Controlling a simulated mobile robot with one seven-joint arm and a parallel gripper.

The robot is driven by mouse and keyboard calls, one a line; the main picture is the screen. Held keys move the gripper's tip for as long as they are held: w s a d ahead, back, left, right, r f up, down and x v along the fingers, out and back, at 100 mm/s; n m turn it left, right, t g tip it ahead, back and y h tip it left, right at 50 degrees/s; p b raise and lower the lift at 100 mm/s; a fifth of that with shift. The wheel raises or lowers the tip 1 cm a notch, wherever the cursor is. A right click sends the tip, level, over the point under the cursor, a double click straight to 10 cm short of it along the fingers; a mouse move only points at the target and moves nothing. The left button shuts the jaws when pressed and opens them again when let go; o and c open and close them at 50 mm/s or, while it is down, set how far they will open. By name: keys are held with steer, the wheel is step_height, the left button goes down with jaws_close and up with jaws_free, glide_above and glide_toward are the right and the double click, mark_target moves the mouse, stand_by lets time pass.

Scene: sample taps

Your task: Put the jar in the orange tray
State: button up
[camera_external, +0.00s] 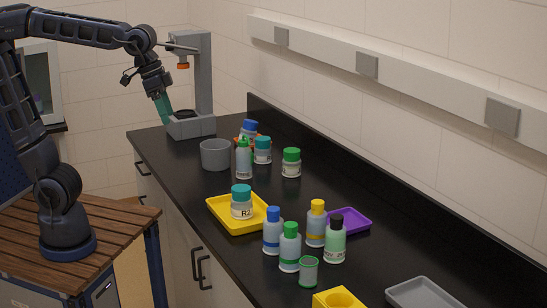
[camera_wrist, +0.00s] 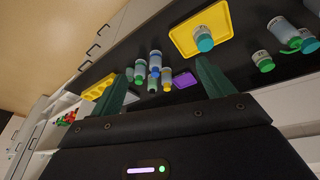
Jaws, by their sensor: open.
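Several jars stand on the black bench, and I cannot tell which one is meant. A jar with a teal lid marked R2 (camera_external: 242,209) sits in the yellow tray (camera_external: 217,209); it also shows in the wrist view (camera_wrist: 204,40). Another teal-lidded jar (camera_external: 262,155) and a green-lidded jar (camera_external: 291,168) stand farther back. A bit of orange (camera_external: 237,141) shows behind the back bottles; whether it is the orange tray is unclear, as most of it is hidden. My gripper (camera_external: 163,106) is open and empty, near the grey stand, away from the jars. Its fingers show in the wrist view (camera_wrist: 160,68).
A grey stand (camera_external: 203,80) and a grey cup (camera_external: 215,154) are at the far end. Several capped bottles (camera_external: 290,250) crowd the middle, beside a purple tray (camera_external: 357,220). A yellow block (camera_external: 340,299) and a grey tray (camera_external: 421,294) are in front.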

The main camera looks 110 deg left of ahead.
steer(key=s+d+f+m, duration=0.2)
steer(key=s+d+f, duration=0.2)
steer(key=s+d, duration=0.1)
steer(key=s+d+f+m+t, duration=0.1)
steer(key=s+d+f+m, duration=0.1)
steer(key=s, duration=0.5)
steer(key=d+f, duration=0.1)
steer(key=d, duration=0.1)
steer(key=shift+s+d+f+m+h, duration=0.15)
steer(key=shift+d+f+m+h, duration=0.15)
steer(key=shift+d+f, duration=0.1)
steer(key=shift+o, duration=0.4)
steer(key=shift+a, duration=0.1)
stand_by(0.6)
